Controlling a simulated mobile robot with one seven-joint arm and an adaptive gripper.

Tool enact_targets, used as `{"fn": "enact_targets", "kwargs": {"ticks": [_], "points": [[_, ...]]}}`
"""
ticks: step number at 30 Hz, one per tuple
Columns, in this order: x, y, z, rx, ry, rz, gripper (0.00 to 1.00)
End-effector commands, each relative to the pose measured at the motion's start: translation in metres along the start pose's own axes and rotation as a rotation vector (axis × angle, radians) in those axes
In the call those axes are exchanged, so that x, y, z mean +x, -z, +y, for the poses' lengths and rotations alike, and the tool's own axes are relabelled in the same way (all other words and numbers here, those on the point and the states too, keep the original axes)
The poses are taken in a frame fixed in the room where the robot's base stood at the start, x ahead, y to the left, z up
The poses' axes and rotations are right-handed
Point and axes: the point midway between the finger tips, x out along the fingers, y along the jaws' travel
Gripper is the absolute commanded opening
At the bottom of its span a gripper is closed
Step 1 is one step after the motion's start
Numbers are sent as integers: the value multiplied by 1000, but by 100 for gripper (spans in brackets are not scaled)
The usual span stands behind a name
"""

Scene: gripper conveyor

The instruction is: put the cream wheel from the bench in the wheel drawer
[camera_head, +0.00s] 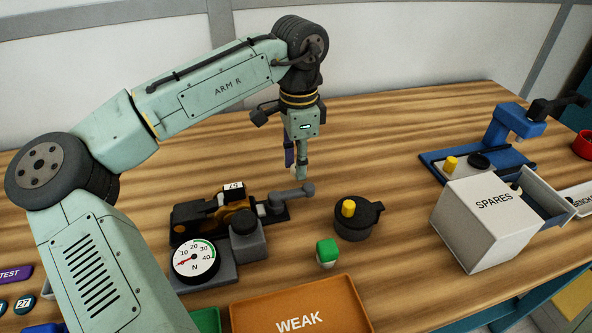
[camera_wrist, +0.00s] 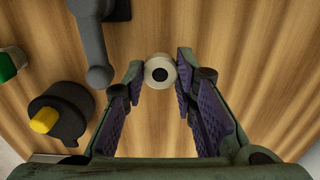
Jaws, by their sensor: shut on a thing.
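The cream wheel (camera_wrist: 160,70) has a dark centre hole and sits between my fingertips in the wrist view. My gripper (camera_wrist: 161,66) is shut on it, with a purple-padded finger on each side. In the head view my gripper (camera_head: 297,170) points straight down over the middle of the bench, behind the gauge fixture; the wheel is mostly hidden there. Whether it touches the bench is hard to tell. A grey box marked SPARES (camera_head: 487,222) stands at the right, with an open tray-like drawer (camera_head: 556,189) at its right side. No wheel drawer label is readable.
A gauge fixture (camera_head: 245,240) stands in front of my gripper. A black pot with a yellow knob (camera_head: 355,220) and a green-topped piece (camera_head: 327,253) are nearby. An orange WEAK tray (camera_head: 300,305) lies at the front. A blue press (camera_head: 510,125) stands back right. The back bench is clear.

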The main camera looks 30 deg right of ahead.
Motion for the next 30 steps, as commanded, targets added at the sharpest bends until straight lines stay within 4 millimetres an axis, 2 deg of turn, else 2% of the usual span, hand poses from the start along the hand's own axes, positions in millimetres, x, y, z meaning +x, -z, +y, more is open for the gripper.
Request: {"fn": "enact_targets", "kwargs": {"ticks": [6,18,19,27,30], "points": [[28,-1,0,-1,0,-1,8],[35,0,1,0,-2,1,8],[34,0,0,0,-1,1,28],[34,0,0,0,-1,0,46],[34,0,0,0,-1,0,46]]}}
